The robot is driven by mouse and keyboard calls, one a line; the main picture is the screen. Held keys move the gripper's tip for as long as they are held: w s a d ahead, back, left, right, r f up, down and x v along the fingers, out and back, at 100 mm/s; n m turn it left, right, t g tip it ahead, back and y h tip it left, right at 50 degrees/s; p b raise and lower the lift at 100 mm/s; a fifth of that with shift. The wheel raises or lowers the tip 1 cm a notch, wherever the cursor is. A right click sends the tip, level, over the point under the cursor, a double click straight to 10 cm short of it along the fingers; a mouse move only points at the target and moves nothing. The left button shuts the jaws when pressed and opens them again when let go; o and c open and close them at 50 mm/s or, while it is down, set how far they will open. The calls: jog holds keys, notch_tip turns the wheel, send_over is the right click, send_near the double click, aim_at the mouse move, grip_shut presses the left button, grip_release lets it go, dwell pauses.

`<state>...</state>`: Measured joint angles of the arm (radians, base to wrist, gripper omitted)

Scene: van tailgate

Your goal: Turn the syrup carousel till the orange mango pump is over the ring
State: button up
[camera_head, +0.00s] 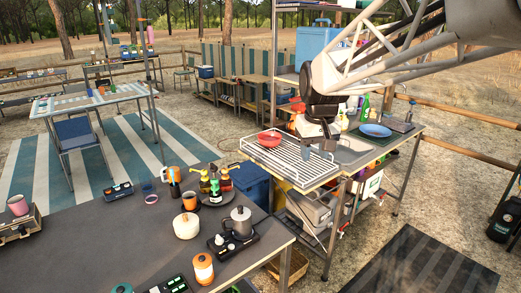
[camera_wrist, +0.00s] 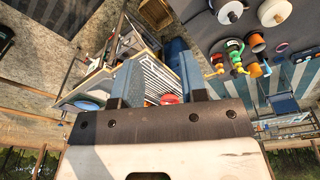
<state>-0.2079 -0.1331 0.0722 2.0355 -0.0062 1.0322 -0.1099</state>
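The syrup carousel (camera_head: 213,201) is a dark round stand on the grey table, holding upright pump bottles. Which one is mango is too small to tell. A pinkish ring (camera_head: 151,199) lies on the table to the left, apart from the carousel. My gripper (camera_head: 319,152) is open and empty, above the wire rack, well right of the carousel. The wrist view shows its two spread fingers (camera_wrist: 158,75) and the bottles (camera_wrist: 237,57) upper right.
An orange mug (camera_head: 190,201), a cream pot (camera_head: 186,226) and a grey kettle (camera_head: 239,221) stand near the carousel. A black control box (camera_head: 118,191) lies left. The wire rack (camera_head: 290,160) carries a red bowl (camera_head: 269,139). The table's left middle is mostly bare.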

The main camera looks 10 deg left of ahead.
jog(key=w+a+f+n, duration=0.1)
jog(key=w+a, duration=0.7)
jog(key=w, duration=0.2)
jog(key=n+g, duration=0.2)
jog(key=n, duration=0.2)
send_over(214, 165)
jog(key=f, duration=1.3)
jog(key=shift+d+f, duration=0.25)
jog(key=shift+d, duration=0.05)
jog(key=shift+w+a+f, duration=0.15)
jog(key=shift+a+f, duration=0.1)
jog(key=shift+a, duration=0.25)
jog(key=shift+f, duration=3.9)
jog(key=shift+c, duration=0.4)
grip_shut()
